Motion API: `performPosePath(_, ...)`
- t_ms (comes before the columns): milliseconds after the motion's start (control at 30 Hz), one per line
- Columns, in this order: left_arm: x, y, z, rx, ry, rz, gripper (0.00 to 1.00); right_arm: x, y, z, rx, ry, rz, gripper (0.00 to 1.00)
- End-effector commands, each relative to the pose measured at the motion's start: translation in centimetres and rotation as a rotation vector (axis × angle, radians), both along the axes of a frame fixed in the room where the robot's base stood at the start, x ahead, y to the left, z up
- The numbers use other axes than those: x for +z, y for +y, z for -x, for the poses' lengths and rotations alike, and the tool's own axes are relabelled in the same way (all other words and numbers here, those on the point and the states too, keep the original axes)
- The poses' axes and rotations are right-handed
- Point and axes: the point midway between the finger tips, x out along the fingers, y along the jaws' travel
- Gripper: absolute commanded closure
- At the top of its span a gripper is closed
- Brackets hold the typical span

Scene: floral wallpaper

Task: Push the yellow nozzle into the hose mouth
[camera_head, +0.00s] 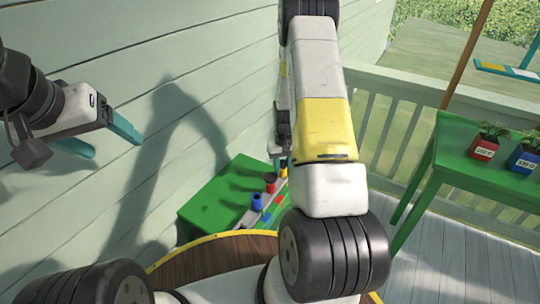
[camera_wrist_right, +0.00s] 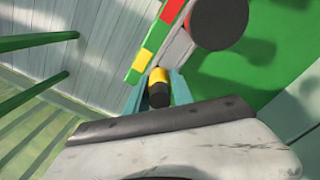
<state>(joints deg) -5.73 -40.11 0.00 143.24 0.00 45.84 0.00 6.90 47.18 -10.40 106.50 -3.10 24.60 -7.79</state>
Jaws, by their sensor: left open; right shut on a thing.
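The yellow nozzle (camera_wrist_right: 158,76), with a black end, is between the teal fingers of my right gripper (camera_wrist_right: 158,92) in the right wrist view. My right gripper (camera_head: 283,162) also shows in the head view, low at the back of the green table, with a bit of yellow (camera_head: 283,172) at its fingertips. The nozzle is by a grey strip (camera_wrist_right: 178,50); whether it touches is unclear. I cannot make out a hose mouth for it. My left gripper (camera_head: 101,139) is open and empty in front of the wall, far from the table.
A blue piece (camera_head: 256,203) and a red piece (camera_head: 270,186), dark-topped, stand on the green table (camera_head: 215,200). A dark round top (camera_wrist_right: 218,22) is close in the wrist view. A second green table (camera_head: 465,160) holds potted plants at right. A railing runs behind.

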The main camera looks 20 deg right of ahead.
Motion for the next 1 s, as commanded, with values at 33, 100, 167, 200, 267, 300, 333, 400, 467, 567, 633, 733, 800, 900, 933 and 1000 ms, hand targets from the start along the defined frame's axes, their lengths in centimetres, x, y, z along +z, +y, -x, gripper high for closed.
performPosePath(33,0.0,0.0,0.0,0.000,0.000,0.000,0.27,0.0,0.0,0.0,0.000,0.000,0.000,1.00)
performPosePath(100,0.0,0.0,0.0,0.000,0.000,0.000,0.27,0.0,0.0,0.0,0.000,0.000,0.000,1.00)
performPosePath(167,0.0,0.0,0.0,0.000,0.000,0.000,0.27,0.1,0.0,0.0,0.000,0.000,0.000,1.00)
performPosePath(200,0.0,0.0,0.0,0.000,0.000,0.000,0.27,0.1,0.0,0.0,0.000,0.000,0.000,1.00)
performPosePath(267,0.0,0.0,0.0,0.000,0.000,0.000,0.27,0.2,0.0,0.0,0.000,0.000,0.000,1.00)
performPosePath(300,0.0,0.0,0.0,0.000,0.000,0.000,0.27,0.3,0.0,0.0,0.000,-0.001,0.000,1.00)
performPosePath(333,0.0,0.0,0.0,0.000,0.000,0.000,0.27,0.4,0.0,0.0,0.000,-0.001,0.000,1.00)
performPosePath(400,0.0,0.0,0.0,0.000,0.000,0.000,0.27,0.5,0.0,0.0,0.000,0.000,0.000,1.00)
performPosePath(467,0.0,0.0,0.0,0.000,0.000,0.000,0.27,0.7,0.0,0.0,0.000,0.000,0.000,1.00)
performPosePath(567,0.0,0.0,0.0,0.000,0.000,0.000,0.27,0.9,0.0,0.0,0.000,0.000,0.000,1.00)
performPosePath(633,0.0,0.0,0.0,0.000,0.000,0.000,0.27,1.0,0.0,0.0,0.000,0.000,0.000,1.00)
performPosePath(733,0.0,0.0,0.0,0.000,0.000,0.000,0.27,1.2,0.0,0.0,0.000,0.000,0.000,1.00)
performPosePath(800,0.0,0.0,0.0,0.000,0.000,0.000,0.27,1.3,0.0,0.0,0.000,0.000,0.000,1.00)
performPosePath(900,0.0,0.0,0.0,0.000,0.000,0.000,0.27,1.5,0.0,0.0,0.000,0.000,0.000,1.00)
performPosePath(933,0.0,0.0,0.0,0.000,0.000,0.000,0.27,1.6,0.0,0.0,0.000,0.000,0.000,1.00)
performPosePath(1000,0.0,0.0,0.0,0.000,0.000,0.000,0.27,1.7,0.0,0.0,0.000,0.000,0.000,1.00)
